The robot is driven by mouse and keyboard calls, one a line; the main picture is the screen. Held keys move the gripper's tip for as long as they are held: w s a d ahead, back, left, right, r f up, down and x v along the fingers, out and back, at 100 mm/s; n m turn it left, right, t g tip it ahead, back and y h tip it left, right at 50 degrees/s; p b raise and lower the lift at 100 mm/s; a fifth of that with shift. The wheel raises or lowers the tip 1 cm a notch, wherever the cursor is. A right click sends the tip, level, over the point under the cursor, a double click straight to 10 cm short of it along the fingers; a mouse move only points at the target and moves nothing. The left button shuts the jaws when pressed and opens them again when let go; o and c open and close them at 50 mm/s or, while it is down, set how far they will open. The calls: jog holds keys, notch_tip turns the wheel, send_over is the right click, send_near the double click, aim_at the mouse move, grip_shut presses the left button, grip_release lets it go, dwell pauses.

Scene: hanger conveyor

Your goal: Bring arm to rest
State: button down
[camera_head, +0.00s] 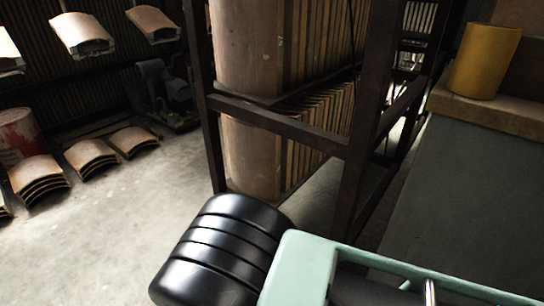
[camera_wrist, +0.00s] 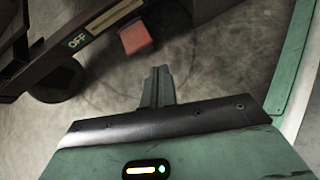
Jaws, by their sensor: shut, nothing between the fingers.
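My gripper (camera_wrist: 158,88) shows in the wrist view, its two grey fingers together at the middle of the picture. Nothing is between them. They point over bare concrete floor and touch nothing that I can see. In the head view, part of my arm, black and pale green, fills the bottom middle and right. The gripper itself is not visible in the head view.
A dark metal rack (camera_head: 280,124) holding curved brown panels stands close ahead. Curved stacked pieces (camera_head: 38,175) lie at the left. A red block (camera_wrist: 135,38) shows near the gripper. Floor (camera_head: 120,235) is clear at the left.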

notch_tip(320, 180, up, 15)
jog(key=s+d+m+g+y, duration=0.2)
jog(key=d+m+g, duration=0.1)
jog(key=m+g, duration=0.25)
jog(key=s+d+r+m+y+p, duration=0.1)
jog(key=s+d+r+m+y, duration=0.1)
jog(key=s+d+r+m, duration=0.35)
jog(key=s+d+r+m+y, duration=0.2)
jog(key=d+r, duration=0.1)
jog(key=r, duration=0.6)
jog(key=s+d+r+m+y+p, duration=0.1)
jog(key=s+d+r+m+y, duration=0.2)
jog(key=r, duration=0.4)
notch_tip(320, 180, up, 38)
jog(key=d+p, duration=0.1)
jog(key=p, duration=3.7)
jog(key=shift+s+m+h, duration=0.2)
jog(key=shift+m+h, duration=0.1)
jog(key=shift+m, duration=0.1)
jog(key=shift+r, duration=0.1)
